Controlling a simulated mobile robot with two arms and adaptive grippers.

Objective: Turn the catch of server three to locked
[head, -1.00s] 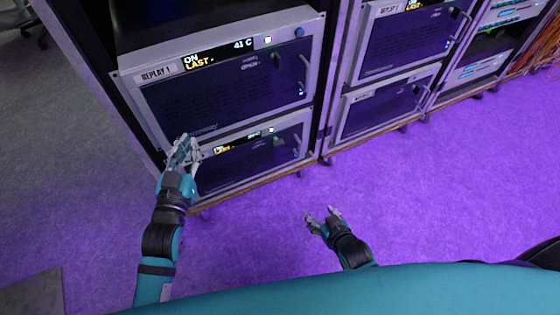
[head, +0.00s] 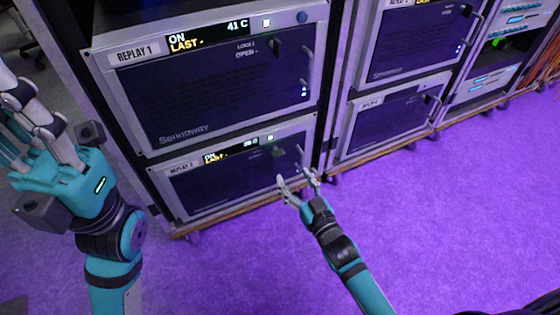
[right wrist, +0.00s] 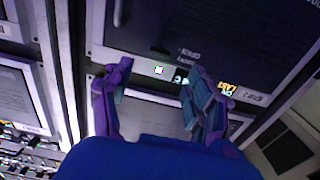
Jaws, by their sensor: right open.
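The lower left server (head: 225,187) has a dark front, a lit display and a label whose last figure is too small to read surely. A small dark catch (head: 278,152) shows near its upper right; its setting is unclear. My right gripper (head: 296,178) is open and empty before the right part of this server, just below the catch and by the handle. In the right wrist view its fingers (right wrist: 160,75) stand apart before a server front with a lit white square. My left gripper (head: 40,105) is close to the camera at the left, its tips partly cut off.
The REPLAY 1 server (head: 215,85) sits above, with its own catch (head: 276,46) and handle. Another rack with two servers (head: 392,118) stands to the right. The purple floor (head: 440,220) in front is clear.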

